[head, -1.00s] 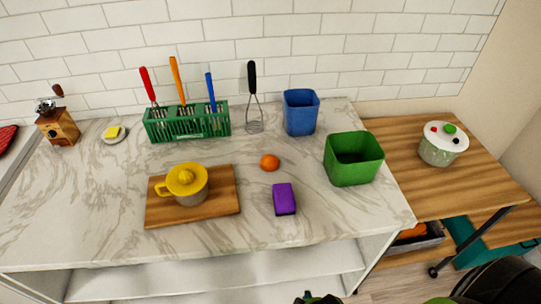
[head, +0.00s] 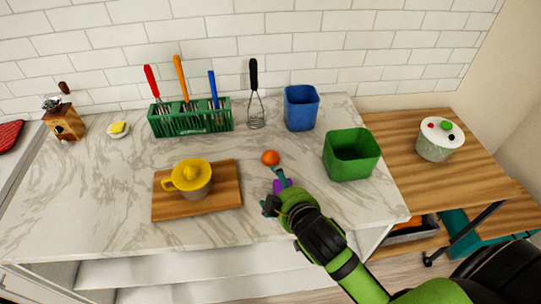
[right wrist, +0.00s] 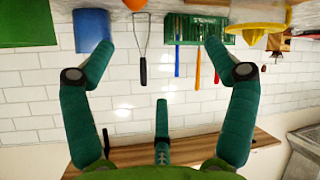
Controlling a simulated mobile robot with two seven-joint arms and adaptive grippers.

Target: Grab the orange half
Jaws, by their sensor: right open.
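The orange half (head: 270,157) lies on the marble counter near its middle, between the cutting board and the green bin. It looks like a small round orange piece; its cut face cannot be made out. It also shows at the top edge of the right wrist view, where it is cut off by the frame. My right gripper (head: 273,190) is open and empty, just in front of the orange half, with one finger close to it. The right wrist view shows its fingers (right wrist: 155,48) spread wide with nothing between them. My left gripper is not in view.
A yellow juicer (head: 190,175) stands on a wooden board (head: 225,196) to the left. A green bin (head: 351,168) and a blue bin (head: 301,112) stand right. A green utensil rack (head: 190,122) and whisk are behind.

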